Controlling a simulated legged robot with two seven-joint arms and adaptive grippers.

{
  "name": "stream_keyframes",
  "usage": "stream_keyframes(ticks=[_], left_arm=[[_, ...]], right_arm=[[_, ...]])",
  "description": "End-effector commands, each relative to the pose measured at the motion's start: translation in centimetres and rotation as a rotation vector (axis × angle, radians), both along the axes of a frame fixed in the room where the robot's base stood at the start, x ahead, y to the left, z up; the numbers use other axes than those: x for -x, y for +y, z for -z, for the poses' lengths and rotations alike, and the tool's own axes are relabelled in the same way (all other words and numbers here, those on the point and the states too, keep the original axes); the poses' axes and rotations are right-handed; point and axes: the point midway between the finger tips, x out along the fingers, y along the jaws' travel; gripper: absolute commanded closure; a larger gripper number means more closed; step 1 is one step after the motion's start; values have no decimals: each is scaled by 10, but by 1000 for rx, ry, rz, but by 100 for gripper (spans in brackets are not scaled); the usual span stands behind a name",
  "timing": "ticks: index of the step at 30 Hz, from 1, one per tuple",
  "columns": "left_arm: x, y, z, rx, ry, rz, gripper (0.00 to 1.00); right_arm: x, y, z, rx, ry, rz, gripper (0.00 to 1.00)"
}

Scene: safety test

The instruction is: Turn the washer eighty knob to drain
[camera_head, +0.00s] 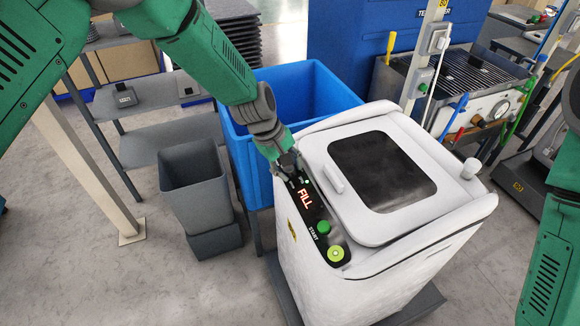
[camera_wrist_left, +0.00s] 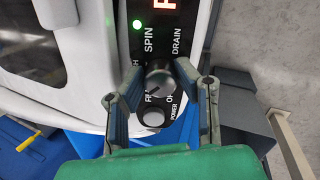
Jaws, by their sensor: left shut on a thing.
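The white washer (camera_head: 400,265) stands at centre right with a dark-windowed lid. Its black panel shows a red FILL display (camera_head: 305,197), a green START button (camera_head: 323,227) and a yellow-green button (camera_head: 335,254). The round grey knob (camera_wrist_left: 158,82) shows in the left wrist view, with SPIN and DRAIN labels above it; the labels beside it are partly hidden. My left gripper (camera_head: 289,160) is at the panel's far end and hides the knob in the head view. My right gripper is out of view.
A blue bin (camera_head: 285,82) stands behind the washer. A grey bin (camera_head: 195,185) stands at left beside a metal shelf (camera_head: 165,140). A grill-like bench machine (camera_head: 465,75) is at back right. A small POWER button (camera_wrist_left: 151,117) sits below the knob.

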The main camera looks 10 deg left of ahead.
Motion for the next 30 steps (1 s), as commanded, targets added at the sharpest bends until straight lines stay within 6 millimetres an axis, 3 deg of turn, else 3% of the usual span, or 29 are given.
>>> stream_keyframes(ticks=[30], left_arm=[[-3, 1, -1, -175, -263, 910, 100]], right_arm=[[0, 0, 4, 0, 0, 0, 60]])
